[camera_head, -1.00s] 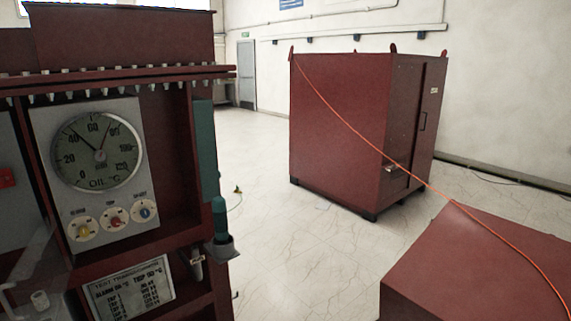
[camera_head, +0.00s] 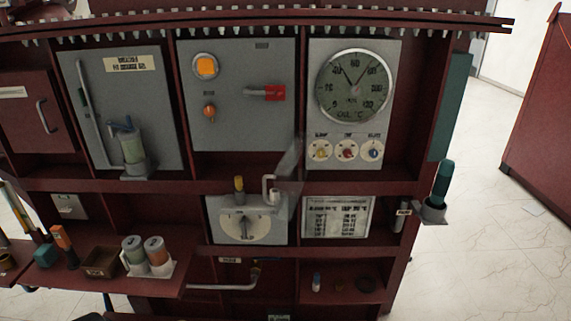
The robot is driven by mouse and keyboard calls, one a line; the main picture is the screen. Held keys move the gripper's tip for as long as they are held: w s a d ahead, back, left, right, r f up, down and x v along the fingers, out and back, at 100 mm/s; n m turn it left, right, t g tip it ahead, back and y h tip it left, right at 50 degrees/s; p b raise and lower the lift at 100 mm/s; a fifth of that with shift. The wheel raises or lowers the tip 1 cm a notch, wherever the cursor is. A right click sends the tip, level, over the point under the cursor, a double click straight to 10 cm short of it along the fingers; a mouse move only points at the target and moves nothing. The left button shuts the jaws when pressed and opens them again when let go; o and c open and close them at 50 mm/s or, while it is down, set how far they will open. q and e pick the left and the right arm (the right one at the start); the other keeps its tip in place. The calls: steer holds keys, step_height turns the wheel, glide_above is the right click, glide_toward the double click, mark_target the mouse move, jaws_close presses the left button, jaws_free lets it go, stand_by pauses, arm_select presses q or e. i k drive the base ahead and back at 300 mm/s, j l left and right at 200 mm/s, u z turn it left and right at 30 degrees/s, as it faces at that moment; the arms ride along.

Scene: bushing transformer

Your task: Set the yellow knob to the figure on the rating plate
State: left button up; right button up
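The yellow knob (camera_head: 320,151) is the left one of three small knobs under the round oil temperature gauge (camera_head: 353,87). A red knob (camera_head: 346,151) and a blue knob (camera_head: 372,151) sit to its right. Its pointer setting is too small to read. The rating plate (camera_head: 337,217) is on the shelf row below the gauge panel; its top line shows figures in °C, but they are too small to read surely now. Neither of my grippers shows in the view.
A grey panel (camera_head: 240,130) with an orange lamp and red handle is left of the gauge. Below it is a white dial unit (camera_head: 245,228). A shelf at lower left (camera_head: 130,285) holds two canisters and a small box. A green-handled tool (camera_head: 441,180) stands in a holder at right. Open floor (camera_head: 490,230) lies right.

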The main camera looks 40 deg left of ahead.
mark_target(320, 152)
steer(key=k+j, duration=0.15)
steer(key=j, duration=0.3)
steer(key=k+j+u, duration=0.15)
steer(key=j, duration=0.25)
steer(key=k+j, duration=0.1)
steer(key=j, duration=0.35)
steer(key=k+j+u, duration=0.1)
steer(key=j, duration=0.35)
